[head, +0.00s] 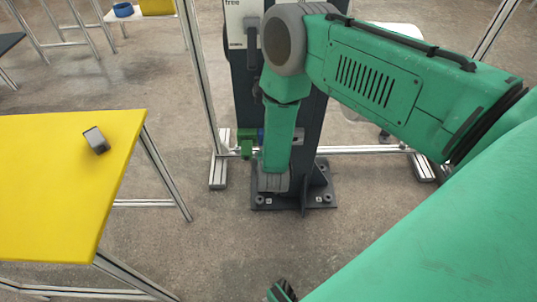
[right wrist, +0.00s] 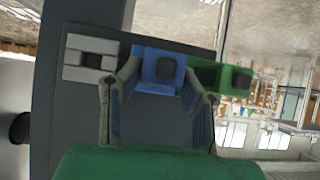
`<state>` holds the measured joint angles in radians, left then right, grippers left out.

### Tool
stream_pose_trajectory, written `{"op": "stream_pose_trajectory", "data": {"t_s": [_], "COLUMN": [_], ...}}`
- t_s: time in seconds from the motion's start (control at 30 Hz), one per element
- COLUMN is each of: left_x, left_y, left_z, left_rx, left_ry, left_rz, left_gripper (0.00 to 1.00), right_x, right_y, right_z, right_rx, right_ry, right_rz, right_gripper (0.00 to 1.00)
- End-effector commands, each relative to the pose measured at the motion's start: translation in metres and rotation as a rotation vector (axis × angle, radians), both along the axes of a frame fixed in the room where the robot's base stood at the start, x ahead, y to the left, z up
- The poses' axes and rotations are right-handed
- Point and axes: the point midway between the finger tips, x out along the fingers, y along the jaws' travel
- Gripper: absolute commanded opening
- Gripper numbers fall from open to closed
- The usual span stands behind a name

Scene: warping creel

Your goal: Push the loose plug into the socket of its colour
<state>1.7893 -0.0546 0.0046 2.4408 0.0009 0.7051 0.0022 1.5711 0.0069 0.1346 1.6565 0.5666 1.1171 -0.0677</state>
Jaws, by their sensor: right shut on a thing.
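A dark upright post (head: 305,110) carries a row of coloured parts. In the right wrist view a pale grey socket (right wrist: 88,58) is at the left, a blue part with a dark square face (right wrist: 157,66) in the middle, and a green socket (right wrist: 236,80) at the right. My right gripper (right wrist: 160,88) faces this row, its fingers closed on either side of the blue part. The held plug seems to be blue, but the fingers hide much of it. I cannot tell how far it sits in a socket. In the head view my arm hides this gripper. My left gripper does not show.
A yellow table (head: 60,200) stands at the left with a small grey block (head: 97,140) on it. Metal frame bars (head: 205,80) and the post's bolted foot (head: 318,195) stand around the arm.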

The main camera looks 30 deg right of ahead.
Motion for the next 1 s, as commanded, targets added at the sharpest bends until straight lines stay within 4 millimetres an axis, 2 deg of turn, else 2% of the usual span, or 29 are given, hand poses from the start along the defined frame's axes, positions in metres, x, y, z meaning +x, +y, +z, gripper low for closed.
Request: {"op": "stream_pose_trajectory", "data": {"t_s": [0.6, 0.63, 0.67, 0.7, 0.9, 0.93, 1.0], "left_x": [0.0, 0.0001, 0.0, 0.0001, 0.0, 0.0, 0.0], "left_y": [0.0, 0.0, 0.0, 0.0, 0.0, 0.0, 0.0], "left_z": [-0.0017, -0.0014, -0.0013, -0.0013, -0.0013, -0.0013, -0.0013], "left_rx": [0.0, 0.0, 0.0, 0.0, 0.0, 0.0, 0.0], "left_ry": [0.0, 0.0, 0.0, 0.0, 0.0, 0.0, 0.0], "left_rz": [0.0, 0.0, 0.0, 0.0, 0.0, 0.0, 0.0], "left_gripper": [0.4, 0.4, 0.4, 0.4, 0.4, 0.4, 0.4], "right_x": [0.0052, 0.0048, 0.0047, 0.0047, 0.0042, 0.0039, 0.0038], "right_y": [-0.0023, -0.0019, -0.0019, -0.002, -0.0021, -0.0022, -0.0022], "right_z": [-0.0001, -0.0001, 0.0001, 0.0001, -0.0002, -0.0004, -0.0005], "right_rx": [0.001, 0.001, 0.001, 0.001, 0.001, 0.001, 0.001], "right_ry": [-0.002, -0.002, -0.002, -0.002, -0.001, 0.0, 0.0], "right_rz": [0.002, 0.002, 0.002, 0.002, 0.002, 0.002, 0.002], "right_gripper": [0.01, 0.42, 0.52, 0.55, 0.55, 0.62, 0.66]}}
